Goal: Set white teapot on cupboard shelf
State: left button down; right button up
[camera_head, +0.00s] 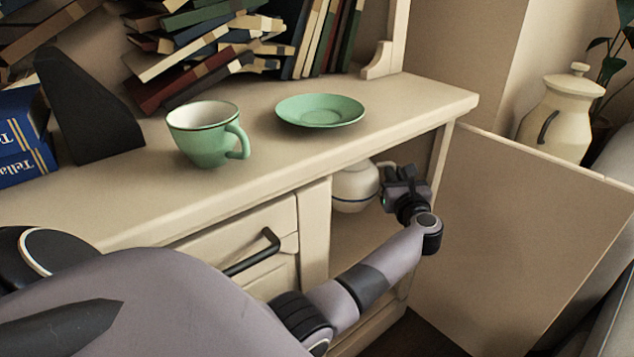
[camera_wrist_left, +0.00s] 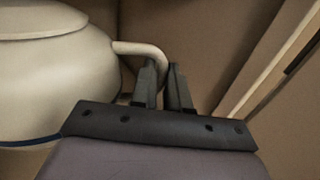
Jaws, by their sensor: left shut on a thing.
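The white teapot (camera_head: 354,186) is inside the open cupboard (camera_head: 352,236), below the counter top. Its upper part is hidden by the counter edge. In the left wrist view the teapot (camera_wrist_left: 62,75) fills the left side, with its lid at the top and its handle (camera_wrist_left: 145,50) reaching right. My left gripper (camera_head: 388,172) is at the cupboard opening, to the right of the teapot. Its fingers (camera_wrist_left: 164,85) are shut on the handle. The teapot looks upright; I cannot tell whether it touches the shelf. My right gripper is not in view.
The cupboard door (camera_head: 525,240) stands open on the right. A green cup (camera_head: 205,145) and a green saucer (camera_head: 320,110) are on the counter top (camera_head: 290,150). Books (camera_head: 205,50) are at the back. A drawer with a black handle (camera_head: 255,252) is left of the opening.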

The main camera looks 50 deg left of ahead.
pick_arm(q)
notch_tip(320, 180, down, 9)
jog(key=b, duration=0.4)
jog(key=shift+a+f+b, duration=0.1)
jog(key=shift+a+b, duration=0.05)
jog(key=shift+b, duration=0.25)
jog(key=shift+f, duration=0.3)
jog(key=shift+r, duration=0.1)
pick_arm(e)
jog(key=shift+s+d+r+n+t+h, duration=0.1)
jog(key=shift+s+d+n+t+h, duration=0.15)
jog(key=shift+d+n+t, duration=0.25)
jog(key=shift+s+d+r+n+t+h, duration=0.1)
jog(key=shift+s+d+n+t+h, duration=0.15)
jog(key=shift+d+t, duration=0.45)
pick_arm(q)
jog(key=c, duration=1.1)
grip_release()
jog(key=shift+f, duration=0.25)
